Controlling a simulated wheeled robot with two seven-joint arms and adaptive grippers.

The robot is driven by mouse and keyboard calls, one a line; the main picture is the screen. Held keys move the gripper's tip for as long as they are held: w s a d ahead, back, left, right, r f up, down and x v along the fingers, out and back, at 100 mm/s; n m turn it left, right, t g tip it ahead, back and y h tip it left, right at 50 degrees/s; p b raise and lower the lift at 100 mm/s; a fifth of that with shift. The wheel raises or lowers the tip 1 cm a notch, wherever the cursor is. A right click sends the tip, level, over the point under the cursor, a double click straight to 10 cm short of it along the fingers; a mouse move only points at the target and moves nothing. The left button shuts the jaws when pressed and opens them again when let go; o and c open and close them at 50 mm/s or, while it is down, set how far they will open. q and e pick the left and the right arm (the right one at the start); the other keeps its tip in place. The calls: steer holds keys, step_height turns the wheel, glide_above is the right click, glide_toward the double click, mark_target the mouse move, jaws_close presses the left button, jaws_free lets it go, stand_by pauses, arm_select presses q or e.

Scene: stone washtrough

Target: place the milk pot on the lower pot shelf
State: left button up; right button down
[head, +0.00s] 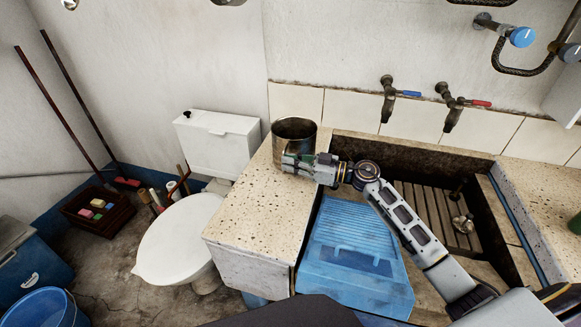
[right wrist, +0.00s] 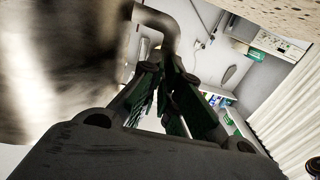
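The milk pot (head: 294,135) is a worn metal pot, upright over the back corner of the speckled stone counter (head: 262,205). Its base is hidden behind my right gripper (head: 290,163), so I cannot tell whether it touches the stone. In the right wrist view the pot's blurred metal side (right wrist: 60,75) fills the left. Its bent handle (right wrist: 163,22) runs down between the fingertips of my right gripper (right wrist: 168,72), which are drawn together around it. My left gripper is not in view. I cannot make out the lower pot shelf in either view.
The stone trough (head: 440,215) with a ribbed washboard lies right of the counter, below two taps (head: 450,110). A blue plastic washboard (head: 350,245) stands in front. A toilet (head: 180,240), crate (head: 97,228) and blue bucket (head: 45,308) are at left.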

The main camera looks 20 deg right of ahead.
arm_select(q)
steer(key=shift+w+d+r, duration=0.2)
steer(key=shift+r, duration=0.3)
arm_select(e)
steer(key=shift+f, duration=0.45)
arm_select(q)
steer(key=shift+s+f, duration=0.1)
arm_select(e)
steer(key=shift+f, duration=0.15)
steer(key=c, duration=1.6)
jaws_free()
steer(key=shift+c, duration=0.2)
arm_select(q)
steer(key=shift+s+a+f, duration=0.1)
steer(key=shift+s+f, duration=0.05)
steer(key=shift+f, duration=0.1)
arm_select(e)
steer(key=shift+f, duration=0.1)
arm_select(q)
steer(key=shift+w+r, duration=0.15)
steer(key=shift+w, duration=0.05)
